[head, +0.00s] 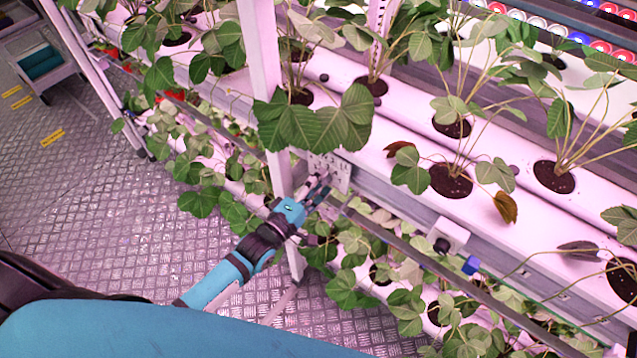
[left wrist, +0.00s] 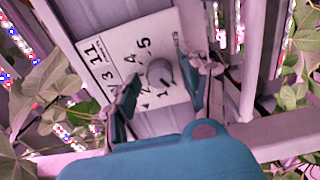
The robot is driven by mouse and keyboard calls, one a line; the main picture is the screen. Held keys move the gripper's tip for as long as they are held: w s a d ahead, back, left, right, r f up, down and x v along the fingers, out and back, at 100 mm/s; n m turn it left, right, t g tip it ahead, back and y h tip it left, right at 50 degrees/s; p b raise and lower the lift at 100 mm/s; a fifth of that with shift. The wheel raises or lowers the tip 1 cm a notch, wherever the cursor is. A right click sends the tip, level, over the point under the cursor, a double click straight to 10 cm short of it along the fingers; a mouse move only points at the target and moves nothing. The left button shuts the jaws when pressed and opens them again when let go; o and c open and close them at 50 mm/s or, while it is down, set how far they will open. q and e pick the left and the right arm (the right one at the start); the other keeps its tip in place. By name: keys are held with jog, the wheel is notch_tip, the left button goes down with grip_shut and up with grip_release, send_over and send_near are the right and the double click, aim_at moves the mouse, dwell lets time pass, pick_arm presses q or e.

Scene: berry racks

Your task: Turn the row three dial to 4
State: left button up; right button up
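The dial plate (head: 331,172) is a small white panel on the rack's front rail in the head view. In the left wrist view the plate (left wrist: 115,60) carries printed numbers, with a 3 in its label and a 4 and a 5 on the scale. A round grey knob (left wrist: 160,73) sits on it. Its pointer cannot be made out clearly. My left gripper (head: 318,187) is at the plate. In the left wrist view its fingers (left wrist: 158,72) are apart, one on each side of the knob. Contact with the knob cannot be told. My right gripper is not in view.
A white upright post (head: 268,110) stands just left of the plate. Leafy plants (head: 315,120) hang around it from white growing tubes (head: 400,150). A white box (head: 448,236) with a blue part is on the rail to the right.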

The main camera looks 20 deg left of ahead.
pick_arm(q)
grip_shut()
